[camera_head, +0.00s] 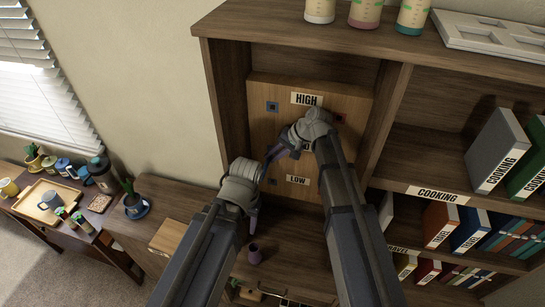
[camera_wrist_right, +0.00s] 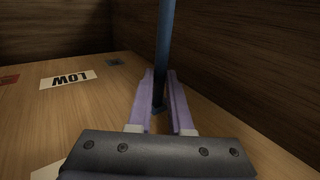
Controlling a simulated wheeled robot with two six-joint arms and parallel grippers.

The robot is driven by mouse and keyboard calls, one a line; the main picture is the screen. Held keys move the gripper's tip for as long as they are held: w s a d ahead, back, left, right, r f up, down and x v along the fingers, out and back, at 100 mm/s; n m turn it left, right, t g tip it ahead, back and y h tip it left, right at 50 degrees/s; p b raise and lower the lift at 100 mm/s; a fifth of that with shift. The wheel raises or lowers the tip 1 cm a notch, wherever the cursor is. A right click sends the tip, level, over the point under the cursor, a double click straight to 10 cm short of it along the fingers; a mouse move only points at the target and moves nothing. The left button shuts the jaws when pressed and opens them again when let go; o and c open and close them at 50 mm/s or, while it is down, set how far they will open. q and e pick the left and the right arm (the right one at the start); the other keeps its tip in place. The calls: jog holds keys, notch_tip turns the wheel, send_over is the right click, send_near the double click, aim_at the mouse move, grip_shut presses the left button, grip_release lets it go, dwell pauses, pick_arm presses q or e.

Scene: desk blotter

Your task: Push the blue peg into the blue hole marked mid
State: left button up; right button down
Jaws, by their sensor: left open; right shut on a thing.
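The wooden board (camera_head: 322,165) stands upright in the shelf, with a HIGH label (camera_head: 306,99) and a LOW label (camera_head: 297,180). A MID label is not readable; a cut-off white label (camera_wrist_right: 46,171) shows in the right wrist view. My right gripper (camera_head: 283,150) is shut on the blue peg (camera_wrist_right: 163,50) in front of the board's middle. The peg's end meets a dark square (camera_wrist_right: 158,109) on the board; I cannot tell how deep it sits. My left gripper (camera_head: 254,206) is open, lower and to the left; its fingers are mostly hidden.
The upper blue hole (camera_head: 272,106) and a red hole (camera_head: 339,117) flank the HIGH label. Another blue square (camera_wrist_right: 113,62) is beside the LOW label. Shelf walls enclose the board. Books (camera_head: 498,150) fill the right shelves.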

jog(key=shift+w, duration=0.15)
jog(key=c, duration=0.8)
grip_release()
jog(key=shift+o, duration=0.2)
jog(key=shift+d+r, duration=0.1)
jog(key=p+v, duration=0.6)
jog(key=v, duration=0.1)
jog(key=shift+d+r, duration=0.2)
jog(key=shift+f, duration=0.1)
jog(key=s+a+f+n+g+h+b, duration=0.1)
jog(key=s+f+n+h+b, duration=0.2)
jog(key=s+f+b, duration=0.8)
jog(key=s+a+f+n+g+h+b, duration=0.1)
jog(key=s+f+n+h+b, duration=0.3)
jog(key=s+f+b, duration=0.6)
notch_tip(320, 180, down, 7)
jog(key=h+b, duration=0.1)
jog(key=b, duration=0.2)
jog(key=shift+s, duration=0.4)
